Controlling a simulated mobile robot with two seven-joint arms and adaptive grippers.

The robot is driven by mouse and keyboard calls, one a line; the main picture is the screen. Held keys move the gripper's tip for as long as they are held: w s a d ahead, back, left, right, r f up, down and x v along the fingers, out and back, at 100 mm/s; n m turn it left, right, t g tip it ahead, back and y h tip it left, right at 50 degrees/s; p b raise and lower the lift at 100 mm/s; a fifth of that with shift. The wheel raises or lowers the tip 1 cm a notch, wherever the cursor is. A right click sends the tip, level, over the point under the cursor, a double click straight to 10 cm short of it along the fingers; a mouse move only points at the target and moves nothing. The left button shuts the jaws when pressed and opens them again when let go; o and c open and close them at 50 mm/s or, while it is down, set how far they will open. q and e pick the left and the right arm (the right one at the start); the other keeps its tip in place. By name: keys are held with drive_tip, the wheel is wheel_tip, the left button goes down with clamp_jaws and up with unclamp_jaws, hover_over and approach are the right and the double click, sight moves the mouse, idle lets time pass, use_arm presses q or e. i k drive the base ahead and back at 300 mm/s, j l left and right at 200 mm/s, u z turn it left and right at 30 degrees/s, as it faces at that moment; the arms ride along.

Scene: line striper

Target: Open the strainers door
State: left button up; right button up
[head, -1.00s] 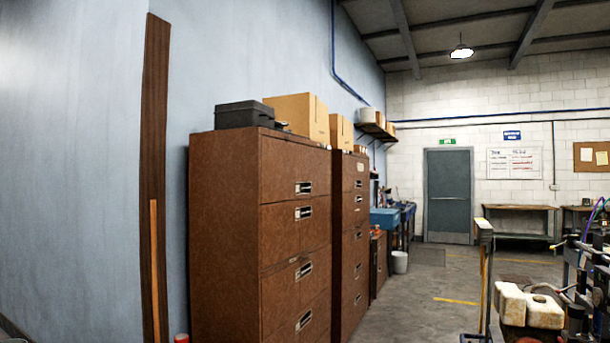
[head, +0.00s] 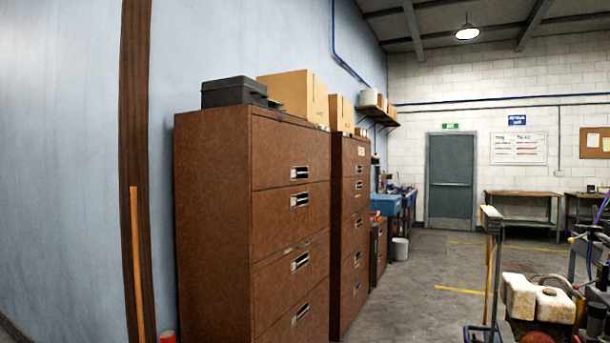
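Part of a machine, likely the line striper (head: 535,302), shows at the lower right edge of the head view, with off-white containers, hoses and metal parts. It is cut off by the frame. I cannot make out a strainers door on it. Neither of my grippers is in view.
Brown filing cabinets (head: 215,235) stand along the blue wall at the left, with a black case (head: 235,93) and cardboard boxes (head: 295,95) on top. A hand truck (head: 492,260) stands beside the machine. Concrete floor (head: 415,295) is clear between cabinets and machine.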

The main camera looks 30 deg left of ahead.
sight(283, 154)
drive_tip(key=i+j, duration=0.2)
drive_tip(key=i, duration=0.2)
drive_tip(key=i+j, duration=0.15)
drive_tip(key=i, duration=0.25)
drive_tip(key=i+j, duration=0.2)
drive_tip(key=i, duration=0.2)
drive_tip(key=u, duration=0.05)
